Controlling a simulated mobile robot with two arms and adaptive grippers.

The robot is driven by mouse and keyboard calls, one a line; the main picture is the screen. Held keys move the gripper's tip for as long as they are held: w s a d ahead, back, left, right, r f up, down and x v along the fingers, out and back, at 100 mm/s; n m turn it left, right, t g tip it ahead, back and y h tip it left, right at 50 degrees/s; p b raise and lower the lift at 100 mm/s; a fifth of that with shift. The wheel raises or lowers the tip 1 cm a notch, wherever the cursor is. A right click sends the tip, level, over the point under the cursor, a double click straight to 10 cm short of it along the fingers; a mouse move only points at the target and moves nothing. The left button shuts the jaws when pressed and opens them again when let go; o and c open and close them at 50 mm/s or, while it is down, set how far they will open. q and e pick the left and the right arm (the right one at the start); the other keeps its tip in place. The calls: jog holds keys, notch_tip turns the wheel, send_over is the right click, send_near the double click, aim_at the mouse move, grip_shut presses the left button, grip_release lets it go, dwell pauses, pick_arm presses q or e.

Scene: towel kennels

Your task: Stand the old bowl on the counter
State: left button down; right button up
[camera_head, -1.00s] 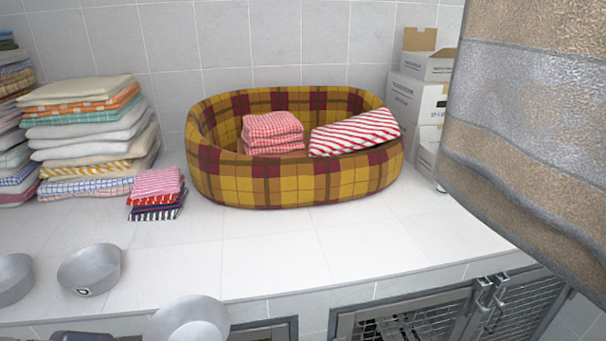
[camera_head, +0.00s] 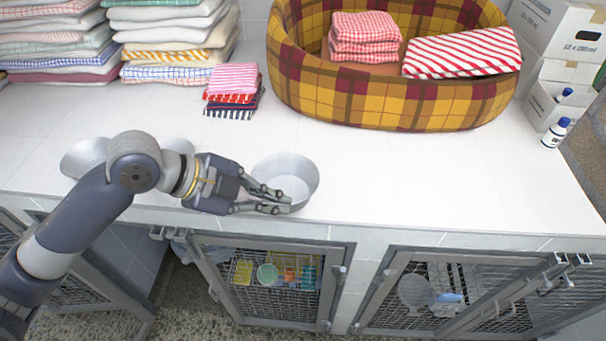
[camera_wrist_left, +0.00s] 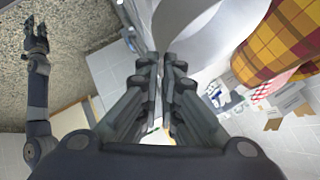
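A grey metal bowl (camera_head: 292,178), which I take to be the old bowl, is upright at the counter's front edge. My left gripper (camera_head: 288,204) reaches it from the left, its fingers closed on the near rim. In the left wrist view the bowl's wall (camera_wrist_left: 200,25) lies at the tips of my left gripper (camera_wrist_left: 160,60). I cannot tell whether the bowl's base touches the white counter (camera_head: 390,190). My right gripper (camera_wrist_left: 37,38) hangs over the floor in the wrist view, empty, its fingers apart.
Two more grey bowls, one at the left (camera_head: 84,157), are partly behind my left arm. A plaid basket (camera_head: 390,100) with cloths, folded towels (camera_head: 232,90) and a white bottle (camera_head: 556,133) stand farther back. The middle of the counter is clear. Kennel doors (camera_head: 275,285) are below.

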pick_arm(q)
jog(key=p, duration=0.3)
send_over(309, 189)
jog(key=s+a, duration=0.1)
jog(key=a, duration=0.1)
jog(key=shift+s+d+f, duration=0.1)
jog(key=shift+s+f, duration=0.1)
jog(key=shift+w+d+f, duration=0.1)
jog(key=shift+w, duration=0.2)
notch_tip(309, 189, down, 3)
jog(key=shift+r+p, duration=0.2)
jog(key=shift+p, duration=0.45)
jog(key=shift+f, duration=0.5)
jog(key=c, duration=1.8)
grip_release()
jog(key=shift+f, duration=0.1)
jog(key=b+v, duration=0.3)
jog(key=v, duration=0.8)
jog(key=shift+f, duration=0.15)
jog(key=shift+s+a+r, duration=0.2)
jog(key=shift+a+r, duration=0.15)
jog(key=shift+r, duration=0.15)
